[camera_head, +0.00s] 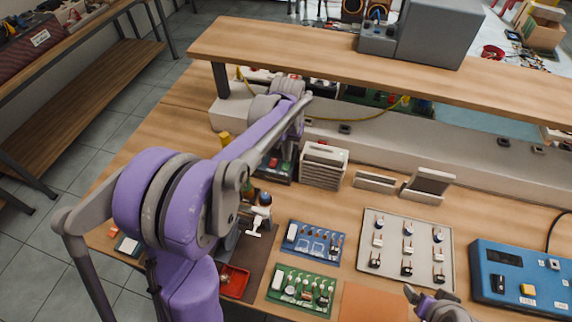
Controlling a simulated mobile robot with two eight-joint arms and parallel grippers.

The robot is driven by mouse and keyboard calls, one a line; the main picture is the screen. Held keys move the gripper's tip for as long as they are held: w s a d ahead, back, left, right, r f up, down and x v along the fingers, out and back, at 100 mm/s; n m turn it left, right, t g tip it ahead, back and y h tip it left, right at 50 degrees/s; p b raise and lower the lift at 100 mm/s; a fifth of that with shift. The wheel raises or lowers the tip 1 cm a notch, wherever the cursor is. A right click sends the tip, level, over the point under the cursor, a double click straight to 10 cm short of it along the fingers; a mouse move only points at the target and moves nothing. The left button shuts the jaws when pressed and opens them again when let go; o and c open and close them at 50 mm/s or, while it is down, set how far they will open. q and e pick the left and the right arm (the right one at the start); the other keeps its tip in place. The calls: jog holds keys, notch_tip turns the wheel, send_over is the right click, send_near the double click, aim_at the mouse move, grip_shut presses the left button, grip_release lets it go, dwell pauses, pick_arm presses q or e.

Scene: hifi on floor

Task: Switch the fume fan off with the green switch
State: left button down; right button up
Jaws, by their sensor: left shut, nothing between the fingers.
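A pale box with slatted vents (323,166), which looks like the fume fan, stands on the bench near the middle. Just left of it is a dark unit (275,168) with small red and greenish parts, partly hidden by my left arm. I cannot clearly make out the green switch. My left arm reaches across from the left, and its gripper (297,130) is above and behind the dark unit, close to the vented box. It is shut and empty; whether it touches anything is unclear. My right gripper (428,297) is at the bottom edge, away from the fan, partly cut off.
Blue (315,244) and green (301,291) circuit boards, a pale tray of small parts (448,240) and a blue instrument (520,275) lie in front. A red tray (234,282) is near my left arm. A raised wooden shelf (300,50) overhangs the back.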

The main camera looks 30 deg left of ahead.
aim_at(287, 163)
pick_arm(q)
jog(key=shift+f+b, duration=0.5)
jog(key=shift+f, duration=0.4)
pick_arm(e)
jog(key=shift+s+f, duration=0.2)
jog(key=shift+f, duration=0.45)
pick_arm(q)
jog(key=shift+r, duration=0.1)
jog(key=shift+r+p, duration=1.65)
jog(key=shift+r, duration=1.85)
pick_arm(e)
jog(key=r, duration=0.1)
jog(key=w+r, duration=0.1)
jog(key=r, duration=0.1)
jog(key=w+r, duration=0.1)
jog(key=shift+r, duration=0.3)
pick_arm(q)
jog(key=shift+f, duration=0.15)
pick_arm(e)
jog(key=shift+s, duration=0.15)
